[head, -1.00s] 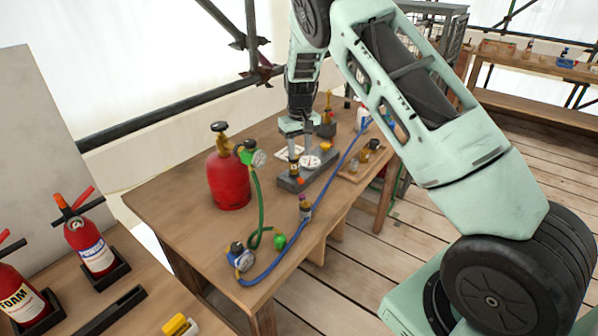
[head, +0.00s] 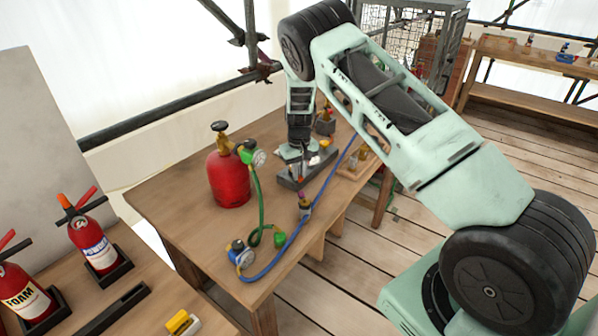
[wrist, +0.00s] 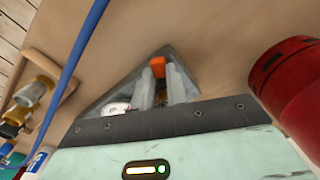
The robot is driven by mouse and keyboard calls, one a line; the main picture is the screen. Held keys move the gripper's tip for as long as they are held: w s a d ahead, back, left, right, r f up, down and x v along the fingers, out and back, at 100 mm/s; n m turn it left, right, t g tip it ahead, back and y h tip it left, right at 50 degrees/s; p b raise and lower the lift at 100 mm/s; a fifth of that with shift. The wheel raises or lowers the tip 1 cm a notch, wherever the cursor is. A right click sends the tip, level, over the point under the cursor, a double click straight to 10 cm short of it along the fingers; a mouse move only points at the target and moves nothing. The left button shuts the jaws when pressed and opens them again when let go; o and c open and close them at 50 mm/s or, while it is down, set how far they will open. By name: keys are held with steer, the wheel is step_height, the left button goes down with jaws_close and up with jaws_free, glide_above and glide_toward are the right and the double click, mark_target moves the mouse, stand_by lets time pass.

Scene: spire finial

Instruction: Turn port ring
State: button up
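A grey block (head: 318,164) stands on the wooden table and also shows in the wrist view (wrist: 108,92). It carries a small orange part (wrist: 158,65) and a white round dial (wrist: 117,108). My gripper (head: 297,172) points down over the block. In the wrist view my gripper's two pale fingers (wrist: 163,82) stand apart. A dark and brass-coloured fitting shows between them, with the orange part just beyond the fingertips. I cannot tell whether the fingers touch the fitting. I cannot pick out a port ring clearly; the gripper hides much of the fitting.
A red cylinder (head: 229,180) with a brass valve and gauge stands left of the block. It also shows close on the right in the wrist view (wrist: 290,75). A green hose (head: 256,200) and a blue hose (head: 300,225) cross the table. Brass fittings (wrist: 30,95) lie beyond the blue hose.

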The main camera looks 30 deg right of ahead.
mark_target(285, 178)
jaws_close()
steer(key=m, duration=0.1)
steer(key=a+m+b, duration=0.1)
steer(key=m, duration=0.1)
steer(key=shift+w+a+m, duration=0.1)
steer(key=shift+w+m, duration=0.1)
steer(key=shift+m, duration=0.1)
steer(key=m, duration=0.1)
steer(key=m+b, duration=0.1)
steer(key=a+m, duration=0.1)
steer(key=shift+w+m, duration=0.3)
steer(key=m, duration=0.2)
steer(key=w+m+b, duration=0.1)
steer(key=shift+a+m, duration=0.3)
steer(key=shift+a, duration=0.05)
steer(key=shift+w+a+m, duration=0.1)
steer(key=shift+w+m, duration=0.2)
steer(key=shift+m, duration=0.65)
steer(key=shift+w+a+m, duration=0.1)
steer(key=shift+w+m, duration=0.15)
steer(key=shift+m, duration=0.7)
